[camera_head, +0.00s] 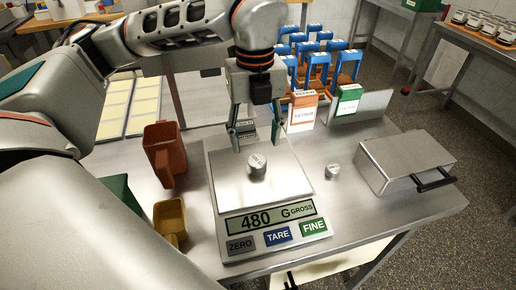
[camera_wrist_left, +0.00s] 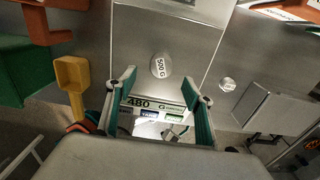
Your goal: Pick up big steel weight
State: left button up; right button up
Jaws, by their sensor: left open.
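The big steel weight (camera_head: 257,166), a short silver cylinder, stands on the metal pan of the scale (camera_head: 290,180). In the left wrist view the weight (camera_wrist_left: 160,67) shows a "500 G" label. The scale display (camera_head: 270,218) reads 480 G gross. My left gripper (camera_head: 254,133) is open and empty, with fingers pointing down behind and above the weight in the head view. In the left wrist view the gripper's green fingers (camera_wrist_left: 159,78) are spread, with the weight seen between and just beyond their tips. My right gripper is not in view.
A smaller steel weight (camera_head: 333,171) stands on the table right of the scale. A metal box with a black handle (camera_head: 405,160) is farther right. A red scoop (camera_head: 163,153) and yellow scoop (camera_head: 171,219) are at left. Orange and green cartons (camera_head: 302,112) stand behind.

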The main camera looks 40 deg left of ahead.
aim_at(257, 160)
pick_arm(q)
jog(key=shift+w+f, duration=0.1)
jog(key=shift+f, duration=0.35)
notch_tip(257, 160, down, 2)
jog(key=shift+f, duration=0.2)
notch_tip(257, 160, down, 4)
jog(key=shift+d+f+b, duration=0.1)
jog(key=shift+f+b, duration=0.1)
jog(key=shift+b, duration=0.1)
grip_shut()
